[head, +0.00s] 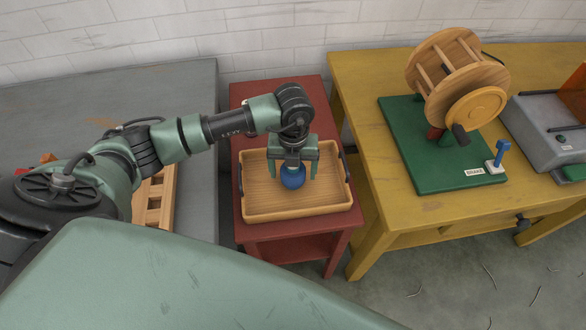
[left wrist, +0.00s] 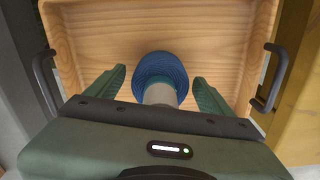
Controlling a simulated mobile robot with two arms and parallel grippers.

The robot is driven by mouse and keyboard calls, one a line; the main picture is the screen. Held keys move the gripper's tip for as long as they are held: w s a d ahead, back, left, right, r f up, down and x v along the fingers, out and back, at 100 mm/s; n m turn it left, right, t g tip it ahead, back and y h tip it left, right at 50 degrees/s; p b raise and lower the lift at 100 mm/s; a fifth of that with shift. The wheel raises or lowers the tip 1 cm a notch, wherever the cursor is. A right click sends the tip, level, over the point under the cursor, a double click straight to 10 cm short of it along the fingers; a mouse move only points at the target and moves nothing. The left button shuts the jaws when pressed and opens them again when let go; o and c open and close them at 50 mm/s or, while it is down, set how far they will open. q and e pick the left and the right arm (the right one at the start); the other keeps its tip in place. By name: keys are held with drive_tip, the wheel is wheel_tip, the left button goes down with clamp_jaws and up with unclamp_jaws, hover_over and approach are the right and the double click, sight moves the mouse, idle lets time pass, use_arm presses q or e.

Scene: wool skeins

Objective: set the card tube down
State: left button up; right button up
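The card tube (left wrist: 160,95) is pale grey, with blue wool (left wrist: 161,70) wound around its far end. In the head view the blue wool (head: 292,178) shows just below my left gripper (head: 293,174), within the wooden tray (head: 300,208). The left gripper's fingers (left wrist: 157,90) stand apart on either side of the tube, with a visible gap on each side. The gripper is open and points down into the tray. The tube's near end is hidden by the gripper body. My right gripper is not in view.
The tray has dark side handles and stands on a red table (head: 255,92). A yellow table (head: 365,85) at right holds a wooden winder (head: 448,75) on a green board (head: 410,150). A grey table (head: 60,100) at left carries a wooden rack (head: 153,205). The tray floor around the wool is clear.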

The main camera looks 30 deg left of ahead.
use_arm(q)
drive_tip(key=shift+r, duration=0.6)
wheel_tip(320, 180, up, 11)
drive_tip(key=shift+r+b, duration=0.1)
drive_tip(key=shift+b, duration=0.45)
drive_tip(key=shift+s, duration=0.1)
